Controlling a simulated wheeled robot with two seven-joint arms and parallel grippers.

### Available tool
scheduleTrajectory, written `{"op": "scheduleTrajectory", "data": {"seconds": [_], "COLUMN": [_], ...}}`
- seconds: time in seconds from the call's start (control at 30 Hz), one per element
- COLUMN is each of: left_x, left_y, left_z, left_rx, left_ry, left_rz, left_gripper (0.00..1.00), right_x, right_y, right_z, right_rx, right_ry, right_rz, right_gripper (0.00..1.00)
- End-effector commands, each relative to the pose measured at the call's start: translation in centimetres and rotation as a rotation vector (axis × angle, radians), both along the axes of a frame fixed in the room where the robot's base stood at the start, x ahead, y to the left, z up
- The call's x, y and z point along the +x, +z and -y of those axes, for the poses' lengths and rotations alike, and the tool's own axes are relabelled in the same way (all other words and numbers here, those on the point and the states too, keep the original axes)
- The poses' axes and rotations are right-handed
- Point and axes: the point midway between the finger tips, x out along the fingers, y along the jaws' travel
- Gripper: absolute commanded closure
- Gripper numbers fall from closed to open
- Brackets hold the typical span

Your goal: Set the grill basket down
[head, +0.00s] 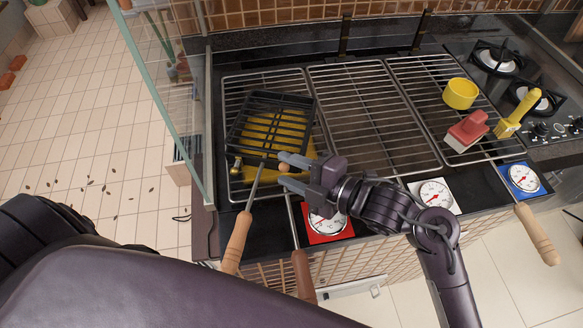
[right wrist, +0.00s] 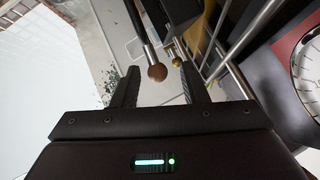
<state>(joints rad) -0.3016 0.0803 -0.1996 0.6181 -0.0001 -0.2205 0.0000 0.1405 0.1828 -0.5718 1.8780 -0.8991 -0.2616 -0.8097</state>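My right gripper (head: 281,169) is open at the basket's front right corner. In the right wrist view, its fingers (right wrist: 158,80) stand apart. A brown round knob (right wrist: 157,72) on a dark rod shows near the fingertips, with gaps on both sides. My left gripper is out of view.
A glass panel (head: 165,90) stands left of the grill. Gauges (head: 327,223) line the front. The middle grate (head: 367,118) is clear.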

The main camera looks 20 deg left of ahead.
Motion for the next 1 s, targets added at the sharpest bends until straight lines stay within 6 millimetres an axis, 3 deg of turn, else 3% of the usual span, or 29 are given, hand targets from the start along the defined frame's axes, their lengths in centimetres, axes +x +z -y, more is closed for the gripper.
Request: {"op": "scheduleTrajectory", "data": {"seconds": [0.27,0.7,1.0], "left_x": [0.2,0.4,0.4], "left_y": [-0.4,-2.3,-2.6], "left_z": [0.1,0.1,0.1], "left_rx": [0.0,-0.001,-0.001], "left_ry": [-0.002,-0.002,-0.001], "left_rz": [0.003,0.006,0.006], "left_gripper": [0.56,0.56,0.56], "right_x": [-0.1,-1.7,-2.1], "right_y": [0.2,2.0,2.8], "right_z": [1.3,9.6,11.5], "right_rx": [0.001,-0.001,0.002], "right_ry": [-0.001,-0.001,0.001], "right_rz": [0.004,0.004,0.001], "right_gripper": [0.6,0.6,0.6]}}
